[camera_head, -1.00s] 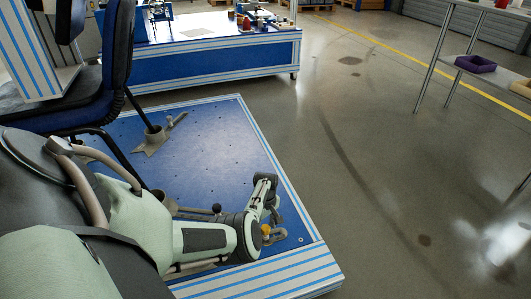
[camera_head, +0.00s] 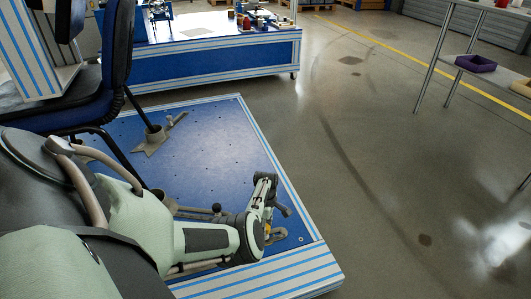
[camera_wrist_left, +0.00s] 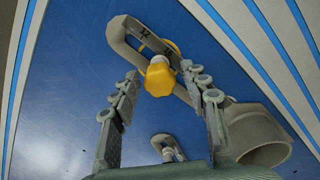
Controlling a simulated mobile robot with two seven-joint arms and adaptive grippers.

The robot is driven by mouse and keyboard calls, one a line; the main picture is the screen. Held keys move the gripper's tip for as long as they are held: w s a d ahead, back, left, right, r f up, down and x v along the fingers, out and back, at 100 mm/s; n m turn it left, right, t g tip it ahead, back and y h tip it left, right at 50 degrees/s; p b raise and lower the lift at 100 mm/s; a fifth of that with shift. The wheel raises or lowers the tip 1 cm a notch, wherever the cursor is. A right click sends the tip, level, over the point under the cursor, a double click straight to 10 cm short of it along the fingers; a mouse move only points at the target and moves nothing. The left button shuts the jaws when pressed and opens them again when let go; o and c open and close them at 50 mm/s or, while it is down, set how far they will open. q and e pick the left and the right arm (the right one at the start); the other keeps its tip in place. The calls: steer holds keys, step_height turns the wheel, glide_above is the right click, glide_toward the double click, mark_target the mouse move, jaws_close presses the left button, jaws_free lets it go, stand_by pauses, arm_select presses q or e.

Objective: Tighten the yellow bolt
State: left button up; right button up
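The yellow bolt (camera_wrist_left: 159,78) shows in the left wrist view, with a rounded knob-like head, on a grey slotted clamp piece (camera_wrist_left: 128,36) over the blue plate. In the head view only a sliver of the bolt (camera_head: 267,231) shows behind my gripper. My left gripper (camera_head: 274,212) is over the plate's front right corner. In the wrist view its two fingers (camera_wrist_left: 160,88) are apart, one on each side of the bolt head, with gaps visible. Whether the fingertips reach the head's depth is unclear. My right gripper is not in view.
The blue platform (camera_head: 215,150) has a striped edge. A grey cup (camera_wrist_left: 258,135) lies beside the bolt. The floor right of the platform (camera_head: 370,170) is clear up to a metal shelf (camera_head: 450,70).

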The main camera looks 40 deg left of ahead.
arm_select(q)
jaws_close()
steer(key=shift+a+r+m+p, duration=0.1)
steer(key=shift+m+p, duration=0.2)
steer(key=shift+m, duration=1.7)
steer(key=m+p, duration=0.1)
steer(key=m, duration=0.1)
steer(key=shift+s+m, duration=0.1)
steer(key=shift+m, duration=0.9)
steer(key=m, duration=0.2)
steer(key=shift+m, duration=1)
